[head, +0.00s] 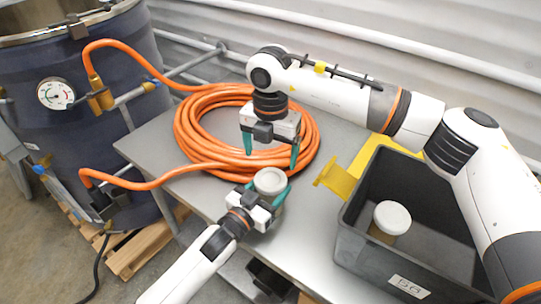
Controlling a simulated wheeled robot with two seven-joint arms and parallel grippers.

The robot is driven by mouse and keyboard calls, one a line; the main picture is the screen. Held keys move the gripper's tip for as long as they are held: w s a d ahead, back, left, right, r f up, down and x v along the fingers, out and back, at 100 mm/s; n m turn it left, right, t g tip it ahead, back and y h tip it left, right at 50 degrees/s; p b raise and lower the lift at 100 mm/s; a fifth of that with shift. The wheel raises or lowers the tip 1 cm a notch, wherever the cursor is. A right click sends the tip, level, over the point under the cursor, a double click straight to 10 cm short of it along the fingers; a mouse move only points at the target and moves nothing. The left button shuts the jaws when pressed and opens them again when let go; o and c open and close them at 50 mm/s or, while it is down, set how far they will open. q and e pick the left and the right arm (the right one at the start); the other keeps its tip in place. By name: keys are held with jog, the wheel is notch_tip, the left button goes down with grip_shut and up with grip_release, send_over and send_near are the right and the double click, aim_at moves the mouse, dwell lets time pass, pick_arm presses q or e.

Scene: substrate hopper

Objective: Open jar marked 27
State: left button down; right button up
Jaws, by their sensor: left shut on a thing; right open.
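A jar with a pale grey-white lid (270,180) stands upright over the grey table, between the teal fingers of my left gripper (266,193), which is shut on its side. The lid appears to be on the jar. My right gripper (271,151) is open and empty, pointing down just above and behind that lid, with its fingers apart. A second jar with a white lid (391,217) stands inside the dark grey bin (372,262) at the right. No number 27 is readable on either jar.
A coiled orange hose (190,128) lies on the grey table (305,265) behind the grippers and runs to a dark blue tank (45,130) with a gauge (56,94). A yellow piece (337,180) is by the bin. The table front between jar and bin is clear.

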aim_at(271, 179)
jog(key=m, duration=0.6)
jog(key=shift+m, duration=0.4)
jog(key=shift+f, duration=3.9)
jog(key=shift+c, duration=0.4)
